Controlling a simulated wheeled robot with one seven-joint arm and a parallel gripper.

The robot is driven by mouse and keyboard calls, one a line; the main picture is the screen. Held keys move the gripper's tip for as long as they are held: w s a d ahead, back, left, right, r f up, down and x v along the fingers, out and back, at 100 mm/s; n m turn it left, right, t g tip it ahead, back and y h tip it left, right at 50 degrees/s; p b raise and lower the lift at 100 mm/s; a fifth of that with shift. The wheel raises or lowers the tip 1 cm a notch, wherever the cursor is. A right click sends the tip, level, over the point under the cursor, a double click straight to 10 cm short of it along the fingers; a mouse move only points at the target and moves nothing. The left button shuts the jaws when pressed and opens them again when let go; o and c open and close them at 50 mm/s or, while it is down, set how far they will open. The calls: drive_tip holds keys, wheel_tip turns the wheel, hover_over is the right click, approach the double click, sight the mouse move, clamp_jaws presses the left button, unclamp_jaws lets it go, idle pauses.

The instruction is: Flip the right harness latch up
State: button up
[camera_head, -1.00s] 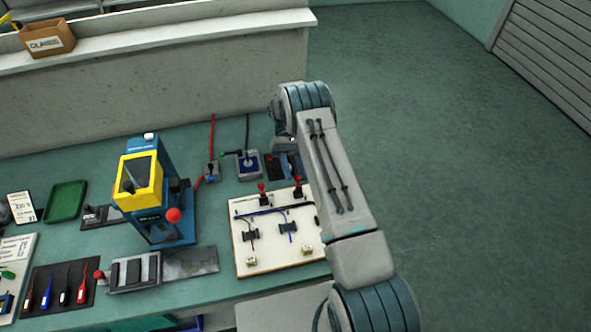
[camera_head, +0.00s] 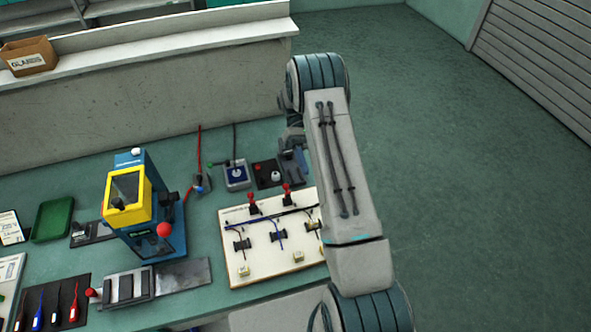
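The white harness board (camera_head: 236,262) lies on the bench left of my arm, its right edge partly behind the arm. Two red-handled latches stand along its far side: the left latch (camera_head: 252,204) and the right latch (camera_head: 287,193). Their red ends show above dark bases; their exact angle is too small to tell. Blue and dark wires run over the board through black clips. My forearm reaches away over the board's right side. My gripper (camera_head: 293,147) shows only in part, beyond the board, beside my wrist; its fingers are unclear. It is apart from the right latch.
A blue and yellow machine (camera_head: 143,205) with a red knob stands left of the board. A grey box with a blue top (camera_head: 236,176) and a dark panel (camera_head: 267,174) sit behind the board. A green tray (camera_head: 54,218) lies far left. Open floor is at right.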

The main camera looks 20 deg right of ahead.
drive_tip(key=shift+s+d+r+b, duration=0.2)
drive_tip(key=shift+s+d+r, duration=0.3)
drive_tip(key=shift+d, duration=0.3)
drive_tip(key=shift+s+d+r+b, duration=0.2)
drive_tip(key=shift+s+d+r, duration=0.2)
drive_tip(key=shift+d+r, duration=0.3)
drive_tip(key=shift+f, duration=0.1)
drive_tip(key=s+a+r+m+t, duration=0.1)
drive_tip(key=s+a+r+t, duration=0.1)
drive_tip(key=s+r+t, duration=0.3)
drive_tip(key=s+a+r+t, duration=0.1)
drive_tip(key=a+r+t, duration=0.15)
drive_tip(key=r, duration=0.35)
drive_tip(key=s+a+r+m+t+b, duration=0.1)
drive_tip(key=s+a+r+t, duration=0.3)
drive_tip(key=s+t, duration=0.6)
drive_tip(key=shift+s+a+m, duration=0.15)
drive_tip(key=shift+a+m, duration=0.25)
drive_tip(key=shift+m, duration=0.4)
drive_tip(key=shift+t, duration=0.25)
